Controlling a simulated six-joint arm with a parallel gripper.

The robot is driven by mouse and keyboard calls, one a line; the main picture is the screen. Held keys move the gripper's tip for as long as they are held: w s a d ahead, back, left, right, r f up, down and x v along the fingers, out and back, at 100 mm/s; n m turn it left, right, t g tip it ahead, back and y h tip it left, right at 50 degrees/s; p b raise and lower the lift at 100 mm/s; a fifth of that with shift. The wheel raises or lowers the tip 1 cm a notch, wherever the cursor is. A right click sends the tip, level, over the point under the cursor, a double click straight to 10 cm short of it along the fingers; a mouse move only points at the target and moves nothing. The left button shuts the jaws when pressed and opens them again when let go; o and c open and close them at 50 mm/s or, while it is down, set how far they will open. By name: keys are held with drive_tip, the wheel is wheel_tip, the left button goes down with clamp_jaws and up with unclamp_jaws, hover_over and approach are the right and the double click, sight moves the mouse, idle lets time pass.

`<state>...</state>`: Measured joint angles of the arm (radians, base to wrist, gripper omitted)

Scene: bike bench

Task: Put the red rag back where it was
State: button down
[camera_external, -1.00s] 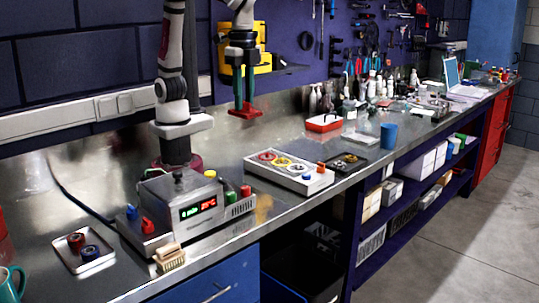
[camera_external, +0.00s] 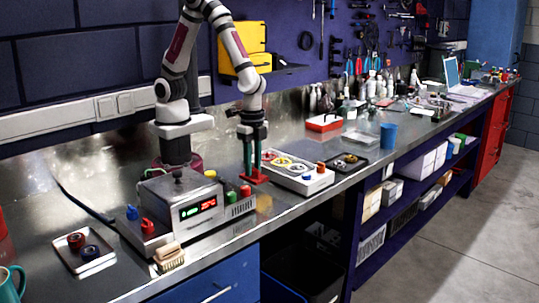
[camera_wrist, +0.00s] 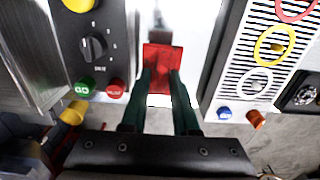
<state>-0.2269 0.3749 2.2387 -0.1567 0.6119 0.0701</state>
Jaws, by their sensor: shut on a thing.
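The red rag (camera_external: 256,178) is a small flat red piece between the fingertips of my gripper (camera_external: 252,168). The gripper has dark green fingers, points down and is shut on the rag. In the external view it is low over the steel bench, between the control box and the white board. In the wrist view the rag (camera_wrist: 163,58) lies across the ends of the fingers (camera_wrist: 161,75), over a bright strip of bench. I cannot tell whether the rag touches the bench.
The control box (camera_external: 190,211), with a green and a red button, stands left of the gripper. The white board (camera_external: 313,184) with coloured rings is close on the right, with a black tray (camera_external: 350,167) beyond. A red-edged tray (camera_external: 323,125) and blue cup (camera_external: 388,136) stand farther back.

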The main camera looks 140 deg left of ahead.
drive_tip(key=a, duration=0.1)
drive_tip(key=a+f, duration=0.1)
drive_tip(key=shift+w+a+f, duration=0.3)
wheel_tip(320, 180, down, 4)
drive_tip(key=shift+a+f, duration=0.1)
drive_tip(key=shift+a, duration=0.05)
drive_tip(key=shift+f, duration=0.1)
drive_tip(key=c, duration=0.7)
unclamp_jaws()
